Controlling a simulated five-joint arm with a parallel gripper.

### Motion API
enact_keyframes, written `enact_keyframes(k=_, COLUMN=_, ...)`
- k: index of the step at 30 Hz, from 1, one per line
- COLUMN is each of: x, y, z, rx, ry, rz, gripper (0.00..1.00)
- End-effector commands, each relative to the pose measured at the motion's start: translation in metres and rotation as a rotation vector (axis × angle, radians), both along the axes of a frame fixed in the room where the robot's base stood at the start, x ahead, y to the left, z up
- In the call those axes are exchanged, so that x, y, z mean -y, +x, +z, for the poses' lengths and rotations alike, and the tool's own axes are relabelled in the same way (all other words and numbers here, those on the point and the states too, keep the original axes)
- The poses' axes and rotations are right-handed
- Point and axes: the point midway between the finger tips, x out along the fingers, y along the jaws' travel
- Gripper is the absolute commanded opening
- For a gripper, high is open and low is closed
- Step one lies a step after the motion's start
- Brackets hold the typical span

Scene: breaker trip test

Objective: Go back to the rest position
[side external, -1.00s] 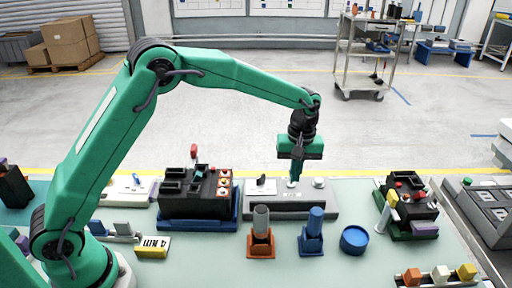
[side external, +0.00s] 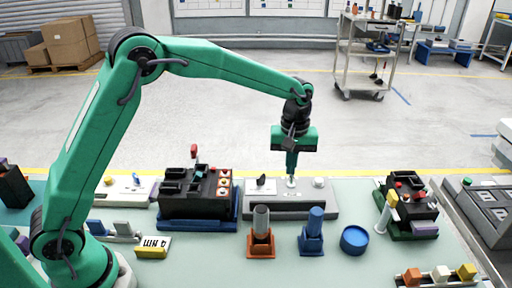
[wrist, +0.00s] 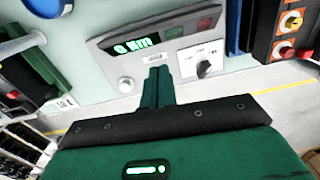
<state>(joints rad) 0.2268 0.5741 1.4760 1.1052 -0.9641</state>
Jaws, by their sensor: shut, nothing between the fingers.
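My gripper (side external: 291,176) is shut and empty, its fingers pointing down over the middle of the grey tester box (side external: 330,203). The fingertips are close to a small white part on the box; I cannot tell whether they touch it. In the wrist view, my shut fingers (wrist: 157,85) point at the tester panel, which has a lit green display (wrist: 137,46), a black rotary switch (wrist: 204,68) and a white round button (wrist: 126,85).
A black breaker unit in a blue tray (side external: 198,223) stands left of the tester, another in a green tray (side external: 412,233) to the right. An orange holder (side external: 261,245), a blue holder (side external: 311,243) and a blue round dish (side external: 354,239) stand in front. Space above the bench is clear.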

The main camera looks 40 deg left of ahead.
Motion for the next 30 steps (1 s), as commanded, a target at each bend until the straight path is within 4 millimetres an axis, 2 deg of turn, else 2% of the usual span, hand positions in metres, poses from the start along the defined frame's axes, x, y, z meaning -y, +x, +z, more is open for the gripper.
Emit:
enact_keyframes(k=6, x=-0.019, y=-0.023, z=0.041, rx=0.059, ry=-0.011, rz=-0.077, gripper=0.00)
enact_keyframes(k=15, x=-0.045, y=-0.067, z=0.087, rx=0.142, ry=-0.012, rz=-0.200, gripper=0.00)
enact_keyframes(k=21, x=-0.061, y=-0.099, z=0.111, rx=0.201, ry=-0.004, rz=-0.282, gripper=0.00)
enact_keyframes(k=30, x=-0.082, y=-0.152, z=0.133, rx=0.283, ry=0.022, rz=-0.404, gripper=0.00)
